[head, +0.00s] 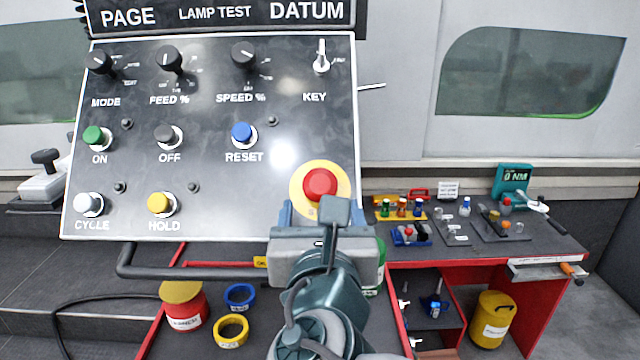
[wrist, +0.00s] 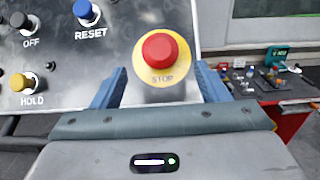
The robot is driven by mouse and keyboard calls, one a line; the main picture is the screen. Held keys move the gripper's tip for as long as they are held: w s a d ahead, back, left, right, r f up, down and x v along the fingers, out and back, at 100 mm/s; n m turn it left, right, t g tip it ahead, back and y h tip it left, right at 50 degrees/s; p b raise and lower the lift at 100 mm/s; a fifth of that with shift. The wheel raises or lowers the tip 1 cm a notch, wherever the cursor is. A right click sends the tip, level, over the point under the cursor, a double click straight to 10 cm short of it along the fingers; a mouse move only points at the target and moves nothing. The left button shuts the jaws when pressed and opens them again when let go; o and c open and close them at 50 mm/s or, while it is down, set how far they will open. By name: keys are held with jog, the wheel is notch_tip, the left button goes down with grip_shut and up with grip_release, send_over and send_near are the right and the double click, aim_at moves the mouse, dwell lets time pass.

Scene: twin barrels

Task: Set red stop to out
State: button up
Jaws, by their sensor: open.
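The red stop (head: 320,184) is a mushroom button on a round yellow plate at the lower right of the grey control panel (head: 200,215). It also shows in the wrist view (wrist: 162,51), with the word STOP on the yellow plate below it. I cannot tell from its height whether it is pressed in or out. My gripper (head: 318,208) is just below and in front of the stop. In the wrist view its two blue fingers (wrist: 163,80) stand wide apart, one on each side below the button, with nothing between them. The fingers do not appear to touch the button.
The panel also carries a blue RESET button (head: 242,132), a yellow HOLD button (head: 160,203), several knobs and a key switch (head: 321,58). A dark handle bar (head: 190,272) runs below the panel. A red bench (head: 480,262) with small parts stands at right.

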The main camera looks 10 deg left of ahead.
aim_at(320, 179)
jog(key=x, duration=0.8)
jog(key=shift+w+p, duration=0.25)
jog(key=shift+p, duration=0.15)
jog(key=c, duration=1.3)
jog(key=shift+s+d+r, duration=0.15)
jog(key=shift+s+r, duration=0.45)
jog(key=shift+s, duration=0.1)
jog(key=shift+c, duration=0.2)
jog(key=o, duration=1.1)
jog(key=shift+o, duration=1.2)
jog(key=shift+s, duration=0.1)
